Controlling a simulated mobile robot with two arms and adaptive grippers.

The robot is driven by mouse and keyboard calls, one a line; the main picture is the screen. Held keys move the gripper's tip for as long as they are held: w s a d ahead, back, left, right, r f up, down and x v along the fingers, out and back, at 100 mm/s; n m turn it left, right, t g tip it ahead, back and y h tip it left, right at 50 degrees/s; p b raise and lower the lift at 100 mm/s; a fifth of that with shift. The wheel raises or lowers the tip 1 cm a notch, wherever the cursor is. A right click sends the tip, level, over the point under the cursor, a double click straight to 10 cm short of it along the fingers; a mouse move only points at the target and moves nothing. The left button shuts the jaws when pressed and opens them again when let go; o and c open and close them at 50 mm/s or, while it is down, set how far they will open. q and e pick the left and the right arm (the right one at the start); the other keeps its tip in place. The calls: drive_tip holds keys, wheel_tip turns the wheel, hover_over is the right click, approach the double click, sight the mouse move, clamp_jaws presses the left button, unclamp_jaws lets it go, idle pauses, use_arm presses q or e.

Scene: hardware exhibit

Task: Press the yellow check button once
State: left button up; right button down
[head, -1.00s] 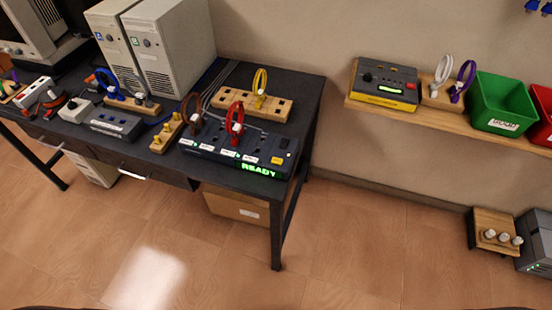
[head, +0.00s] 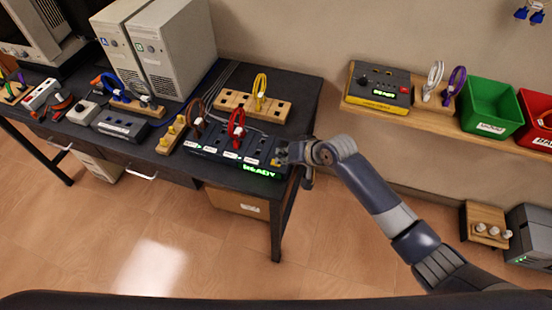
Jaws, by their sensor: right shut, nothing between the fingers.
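A dark panel (head: 213,155) with sockets, white labels and a green lit "READY" display (head: 261,171) lies at the front right of the black table. The yellow check button (head: 275,162) is at the panel's right end, just above the display, and only a small bit of it shows. My right gripper (head: 281,155) is shut and empty, at the button and over most of it. I cannot tell whether its fingertips touch or push the button. My left gripper is not in view.
A red cable loop (head: 237,124) and a brown one (head: 194,112) stand up at the panel. A wooden block (head: 234,100) with a yellow loop is behind. A wall shelf (head: 423,111) with a tester, cable loops and bins is at the right.

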drive_tip(key=w+a+r, duration=0.1)
drive_tip(key=w+r, duration=0.3)
drive_tip(key=r, duration=0.1)
drive_tip(key=shift+r+y, duration=0.15)
drive_tip(key=shift+y, duration=0.15)
drive_tip(key=shift+a, duration=0.1)
wheel_tip(320, 180, down, 7)
drive_tip(key=b, duration=0.7)
drive_tip(key=shift+f+b, duration=0.4)
drive_tip(key=shift+f, duration=0.5)
drive_tip(key=shift+f, duration=0.15)
drive_tip(key=shift+f, duration=0.25)
